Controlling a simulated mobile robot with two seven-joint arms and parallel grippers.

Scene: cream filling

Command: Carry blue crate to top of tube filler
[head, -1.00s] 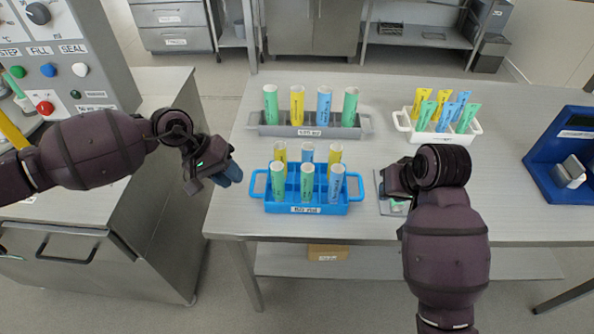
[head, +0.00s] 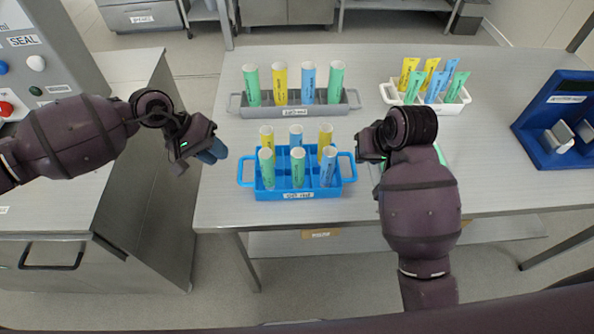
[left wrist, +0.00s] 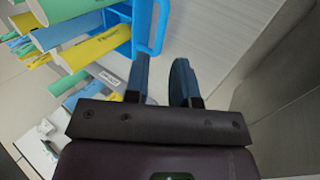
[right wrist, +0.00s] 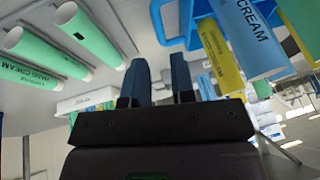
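The blue crate (head: 297,192) stands upright near the table's front edge. It holds several green, yellow and blue tubes. It has a loop handle at each end. My left gripper (head: 217,151) is open and empty, left of the left handle and apart from it. The left wrist view shows that handle (left wrist: 150,28) beyond my spread fingers. My right gripper (head: 364,152) is close beside the right handle, partly hidden by my wrist. In the right wrist view its fingers are apart, with the blue handle (right wrist: 160,18) beyond them. The tube filler (head: 45,60) shows only partly, at the far left; its top is out of view.
A grey crate (head: 292,110) with several tubes stands behind the blue one. A white crate (head: 443,106) with filled tubes is at the back right. A dark blue device (head: 552,152) stands at the right edge.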

